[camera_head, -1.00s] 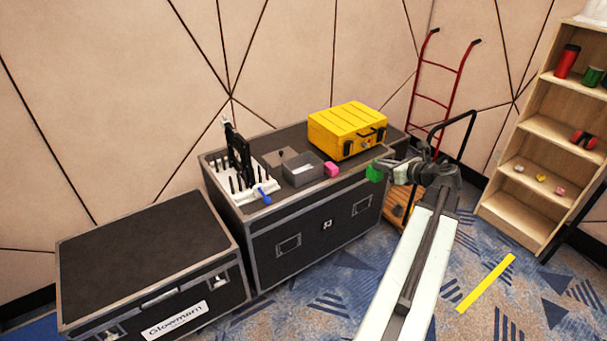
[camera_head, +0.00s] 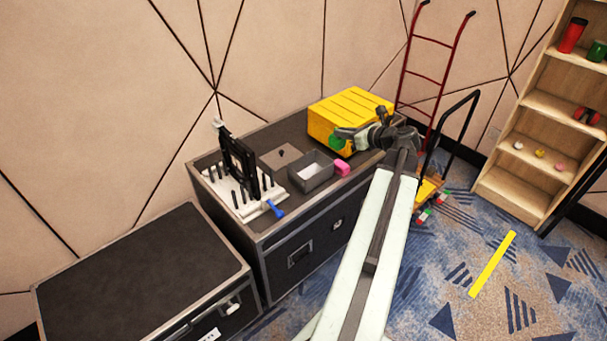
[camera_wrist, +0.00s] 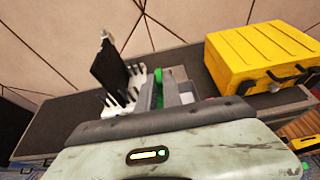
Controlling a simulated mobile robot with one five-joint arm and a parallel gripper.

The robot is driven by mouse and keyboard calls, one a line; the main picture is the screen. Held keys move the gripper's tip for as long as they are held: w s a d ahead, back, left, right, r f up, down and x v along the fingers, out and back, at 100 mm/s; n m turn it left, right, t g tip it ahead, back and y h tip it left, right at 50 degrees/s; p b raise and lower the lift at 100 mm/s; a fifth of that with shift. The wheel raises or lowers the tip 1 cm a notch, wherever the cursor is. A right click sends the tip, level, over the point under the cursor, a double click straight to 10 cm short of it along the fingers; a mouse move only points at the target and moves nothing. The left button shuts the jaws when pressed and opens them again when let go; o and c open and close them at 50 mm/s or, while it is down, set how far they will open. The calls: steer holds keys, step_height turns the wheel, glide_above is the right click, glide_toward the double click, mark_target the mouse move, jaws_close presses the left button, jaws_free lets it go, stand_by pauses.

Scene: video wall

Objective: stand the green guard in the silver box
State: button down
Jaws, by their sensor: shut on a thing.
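The green guard (camera_head: 336,143) is in my gripper (camera_head: 341,135), in front of the yellow case and above the case top. In the wrist view the guard (camera_wrist: 166,75) shows as green patches at my gripper (camera_wrist: 160,92), which is shut on it. The silver box (camera_head: 314,183) is a small open grey box on the black flight case, below and to the left of my gripper in the head view. Its inside looks pale.
A yellow case (camera_head: 335,115) stands behind my gripper. A pink block (camera_head: 342,168) is right beside the box; a flat grey plate with a knob (camera_head: 282,156) lies behind it. A white pegged rack (camera_head: 232,196) and blue tool (camera_head: 275,209) are at left.

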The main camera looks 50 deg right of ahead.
steer(key=w+f+b, duration=0.6)
steer(key=f+b, duration=0.2)
steer(key=b, duration=0.9)
glide_above(295, 166)
steer(key=s, duration=0.5)
step_height(295, 166, down, 9)
steer(key=f+b, duration=1)
steer(key=shift+a+f, duration=0.1)
steer(key=shift+a, duration=0.15)
steer(key=shift+r, duration=0.2)
steer(key=shift+f, duration=0.15)
steer(key=c, duration=1.9)
jaws_free()
steer(key=shift+f, duration=0.1)
steer(key=o, duration=0.4)
